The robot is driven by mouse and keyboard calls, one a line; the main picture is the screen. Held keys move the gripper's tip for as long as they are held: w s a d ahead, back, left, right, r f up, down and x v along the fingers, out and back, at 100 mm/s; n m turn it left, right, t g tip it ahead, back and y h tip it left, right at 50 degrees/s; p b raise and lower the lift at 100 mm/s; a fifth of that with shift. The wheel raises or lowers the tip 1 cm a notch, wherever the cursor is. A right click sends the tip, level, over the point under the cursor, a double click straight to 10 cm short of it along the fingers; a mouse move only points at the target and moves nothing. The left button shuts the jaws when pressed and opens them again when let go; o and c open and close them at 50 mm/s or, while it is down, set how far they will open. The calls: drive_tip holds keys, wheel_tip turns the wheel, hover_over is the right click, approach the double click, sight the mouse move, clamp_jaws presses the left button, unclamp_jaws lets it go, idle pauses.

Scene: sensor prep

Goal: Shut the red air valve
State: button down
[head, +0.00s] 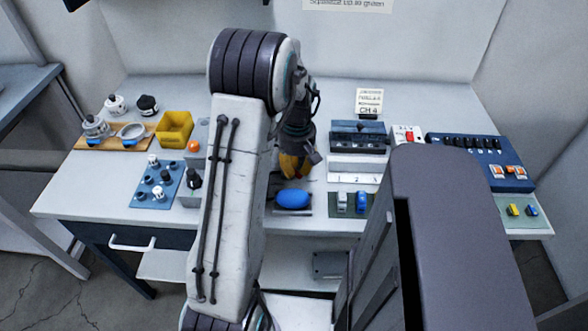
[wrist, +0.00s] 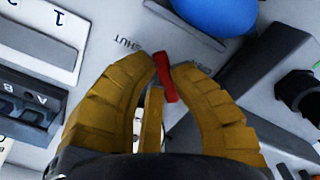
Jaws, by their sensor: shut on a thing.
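The red air valve handle (wrist: 166,88) is a short red lever, in the wrist view between the yellow fingertips of my gripper (wrist: 165,68). The fingers are closed in on it from both sides. The printed word SHUT (wrist: 129,43) is on the pale surface left of the lever in that view; another label on the right is partly covered and hard to read. The lever stands between the two labels. In the head view my gripper (head: 296,166) is low over the middle of the bench, and the valve is hidden there.
A blue rounded object (head: 293,199) lies just in front of my gripper. Right of it are a white numbered block (head: 354,171) and a dark block (head: 358,137). A yellow bin (head: 174,129) and a blue knob panel (head: 156,184) are on the left.

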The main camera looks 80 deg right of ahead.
drive_tip(key=n, duration=0.2)
drive_tip(key=d+n, duration=0.1)
drive_tip(key=n, duration=0.1)
drive_tip(key=shift+s+f+n, duration=0.15)
drive_tip(key=shift+s+n, duration=0.05)
drive_tip(key=shift+n, duration=0.1)
drive_tip(key=shift+d+n, duration=0.25)
drive_tip(key=shift+n, duration=0.85)
drive_tip(key=shift+d+n, duration=0.25)
drive_tip(key=shift+n, duration=0.85)
drive_tip(key=c, duration=1.4)
unclamp_jaws()
drive_tip(key=shift+d, duration=0.1)
drive_tip(key=shift+o, duration=0.3)
drive_tip(key=shift+d+r, duration=0.1)
drive_tip(key=shift+r, duration=0.45)
wheel_tip(320, 180, up, 11)
